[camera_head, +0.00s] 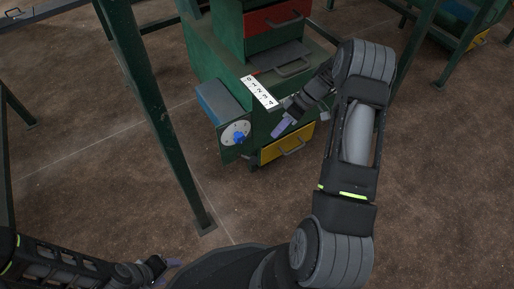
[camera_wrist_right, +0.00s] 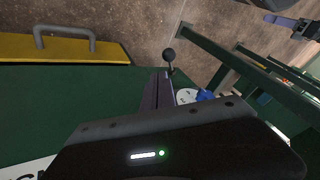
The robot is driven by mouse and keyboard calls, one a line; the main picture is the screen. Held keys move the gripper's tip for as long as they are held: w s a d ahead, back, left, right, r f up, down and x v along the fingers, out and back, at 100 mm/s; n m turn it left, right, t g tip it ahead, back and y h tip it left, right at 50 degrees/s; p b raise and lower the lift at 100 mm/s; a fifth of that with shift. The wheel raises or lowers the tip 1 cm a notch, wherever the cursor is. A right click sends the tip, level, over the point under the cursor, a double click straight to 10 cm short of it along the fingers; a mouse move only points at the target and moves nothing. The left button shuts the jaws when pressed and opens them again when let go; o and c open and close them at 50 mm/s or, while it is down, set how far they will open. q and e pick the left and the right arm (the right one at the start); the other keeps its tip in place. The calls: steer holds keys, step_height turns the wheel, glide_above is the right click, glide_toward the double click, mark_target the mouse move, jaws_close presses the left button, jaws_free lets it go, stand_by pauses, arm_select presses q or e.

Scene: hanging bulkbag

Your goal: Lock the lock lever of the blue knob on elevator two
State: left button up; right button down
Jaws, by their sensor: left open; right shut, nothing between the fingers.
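The blue knob (camera_head: 238,137) sits on a round pale plate (camera_head: 229,131) on the side of the green cabinet. The knob (camera_wrist_right: 205,95) also shows in the right wrist view, partly hidden behind my gripper. A lever with a black ball end (camera_wrist_right: 170,56) stands just beyond my right fingertips there; I cannot tell whether they touch it. My right gripper (camera_head: 281,128) is shut and empty, its purple fingers pointing down in front of the cabinet, right of the knob. My left gripper (camera_head: 168,266) is open and empty at the bottom left, far from the cabinet.
A yellow drawer (camera_head: 287,143) with a handle lies below my right gripper. A red drawer (camera_head: 273,19) is higher up. A white numbered strip (camera_head: 260,91) lies on the cabinet. A green post (camera_head: 160,115) stands left of the cabinet. The brown floor in front is clear.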

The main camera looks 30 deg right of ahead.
mark_target(248, 158)
steer(key=b+x, duration=0.3)
steer(key=x, duration=0.7)
steer(key=shift+a, duration=0.1)
stand_by(0.4)
